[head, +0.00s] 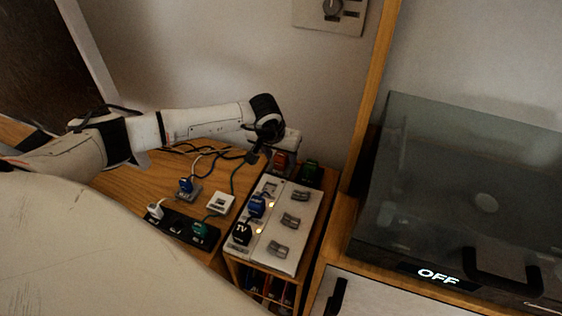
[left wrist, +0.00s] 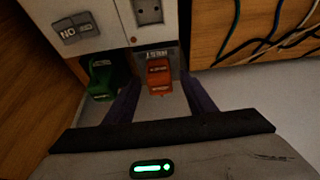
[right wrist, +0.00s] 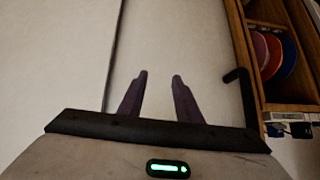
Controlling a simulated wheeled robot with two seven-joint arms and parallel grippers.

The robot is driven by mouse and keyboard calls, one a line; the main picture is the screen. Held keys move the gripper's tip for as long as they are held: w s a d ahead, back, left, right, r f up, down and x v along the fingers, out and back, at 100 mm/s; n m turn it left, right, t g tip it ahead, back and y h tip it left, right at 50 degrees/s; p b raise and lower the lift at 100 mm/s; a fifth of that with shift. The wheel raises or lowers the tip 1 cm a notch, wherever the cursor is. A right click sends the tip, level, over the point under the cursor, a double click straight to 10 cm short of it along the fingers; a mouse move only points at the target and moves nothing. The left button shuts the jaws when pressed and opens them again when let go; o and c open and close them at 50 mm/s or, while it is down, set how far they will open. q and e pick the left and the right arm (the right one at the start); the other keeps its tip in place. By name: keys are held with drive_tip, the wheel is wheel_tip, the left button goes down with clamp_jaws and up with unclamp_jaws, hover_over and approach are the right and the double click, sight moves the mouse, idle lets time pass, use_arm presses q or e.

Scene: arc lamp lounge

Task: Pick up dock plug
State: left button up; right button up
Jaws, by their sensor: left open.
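My left gripper (head: 284,141) is at the back end of the white switch panel (head: 283,255). In the left wrist view its jaws (left wrist: 160,88) are open, with an orange-red block-like piece (left wrist: 160,72) between and beyond the fingertips, apart from them as far as I can tell. That piece also shows in the head view (head: 281,160). A green piece (left wrist: 102,78) stands beside it. No readable label tells me which item is the dock plug. A blue plug (head: 257,205) and a black plug marked TV (head: 242,232) sit in the panel. My right gripper (right wrist: 160,78) is open and empty.
A black power strip (head: 179,227) with white and green plugs, a loose blue plug (head: 186,185) and a white box (head: 221,203) are on the wooden top. Cables run behind them. A dark-lidded turntable (head: 470,190) stands to the right. The wall is close behind.

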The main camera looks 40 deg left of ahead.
use_arm(q)
drive_tip(key=shift+w+f, duration=0.15)
drive_tip(key=shift+f, duration=0.3)
